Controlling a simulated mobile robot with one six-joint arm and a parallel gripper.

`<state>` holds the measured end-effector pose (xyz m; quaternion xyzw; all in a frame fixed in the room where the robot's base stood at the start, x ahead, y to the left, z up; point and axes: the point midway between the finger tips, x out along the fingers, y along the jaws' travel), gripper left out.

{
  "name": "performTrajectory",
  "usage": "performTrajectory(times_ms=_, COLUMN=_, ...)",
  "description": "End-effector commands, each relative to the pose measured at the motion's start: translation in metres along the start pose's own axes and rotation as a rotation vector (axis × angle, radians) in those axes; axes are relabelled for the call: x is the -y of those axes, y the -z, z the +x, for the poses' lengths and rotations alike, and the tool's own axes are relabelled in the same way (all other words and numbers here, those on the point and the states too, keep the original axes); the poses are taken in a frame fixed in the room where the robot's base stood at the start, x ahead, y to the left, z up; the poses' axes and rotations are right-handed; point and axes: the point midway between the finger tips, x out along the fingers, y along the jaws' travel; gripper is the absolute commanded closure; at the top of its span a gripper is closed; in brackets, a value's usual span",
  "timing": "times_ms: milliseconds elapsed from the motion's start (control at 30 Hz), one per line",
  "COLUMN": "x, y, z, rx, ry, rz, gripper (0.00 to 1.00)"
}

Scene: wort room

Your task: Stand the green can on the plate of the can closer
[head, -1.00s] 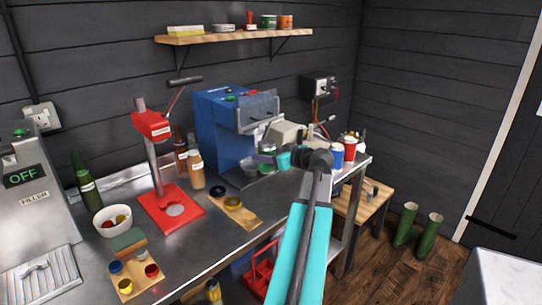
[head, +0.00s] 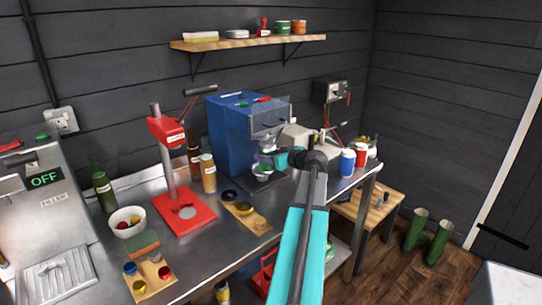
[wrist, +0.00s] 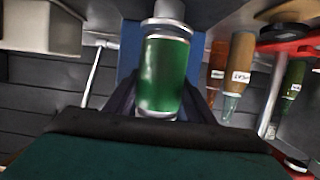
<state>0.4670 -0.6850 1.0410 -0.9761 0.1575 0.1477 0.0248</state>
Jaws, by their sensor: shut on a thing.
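The green can (wrist: 165,70) is between the dark fingers of my gripper (wrist: 160,108) in the wrist view, which looks upside down. A grey round part (wrist: 169,11), apparently the closer's plate, lies right at the can's lower end; I cannot tell whether they touch. In the head view the can closer (head: 232,130) is the blue machine with a clear guard. My gripper (head: 277,159) reaches into its front from the right, shut on the can. The can (head: 264,158) is small and partly hidden there, just above or on the plate (head: 262,170).
A red bottle capper (head: 184,208) and two bottles (head: 208,173) stand left of the closer. A wooden board with lids (head: 246,213) lies in front of it. Blue (head: 346,162) and red cups stand right of my arm. A shelf (head: 250,42) hangs above.

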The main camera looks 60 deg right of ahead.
Motion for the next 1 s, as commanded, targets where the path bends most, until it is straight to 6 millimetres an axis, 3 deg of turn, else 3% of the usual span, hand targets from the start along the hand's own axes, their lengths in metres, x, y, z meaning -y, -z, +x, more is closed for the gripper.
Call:
performTrajectory(times_ms=533, x=-0.001, y=0.011, z=0.031, rx=-0.001, ry=0.0, rz=0.001, gripper=0.67)
performTrajectory(times_ms=1000, x=0.0, y=0.007, z=0.03, rx=-0.002, ry=-0.001, rz=0.0, gripper=0.67)
